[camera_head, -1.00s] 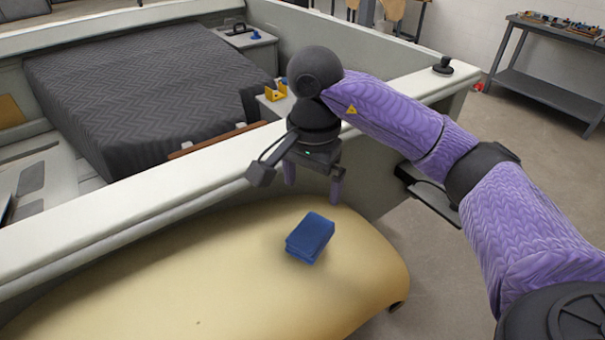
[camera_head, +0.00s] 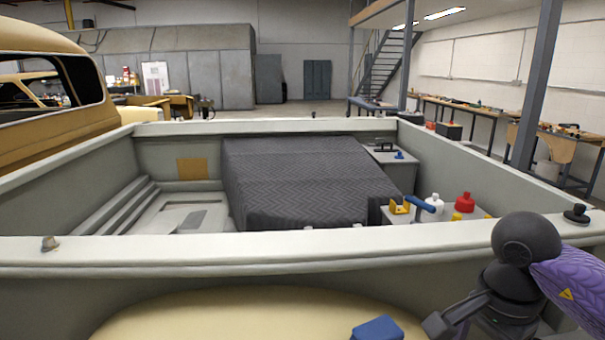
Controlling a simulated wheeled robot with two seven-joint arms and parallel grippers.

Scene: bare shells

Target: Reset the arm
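My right arm, in a purple sleeve, comes in at the lower right of the head view. Its dark wrist is in view, but the fingertips are cut off below the bottom edge, so the gripper's opening does not show. A blue block-like thing (camera_head: 377,328), perhaps a folded cloth, lies on the cream curved panel (camera_head: 250,312) at the bottom edge, left of my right wrist and apart from it. My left arm and gripper are not in view.
A pale truck-bed wall (camera_head: 270,250) runs across in front of me. Behind it are a dark quilted cover (camera_head: 300,185), a red bottle (camera_head: 465,201) and a white bottle (camera_head: 433,203). A tan vehicle body (camera_head: 50,85) stands at the left. Workbenches line the right wall.

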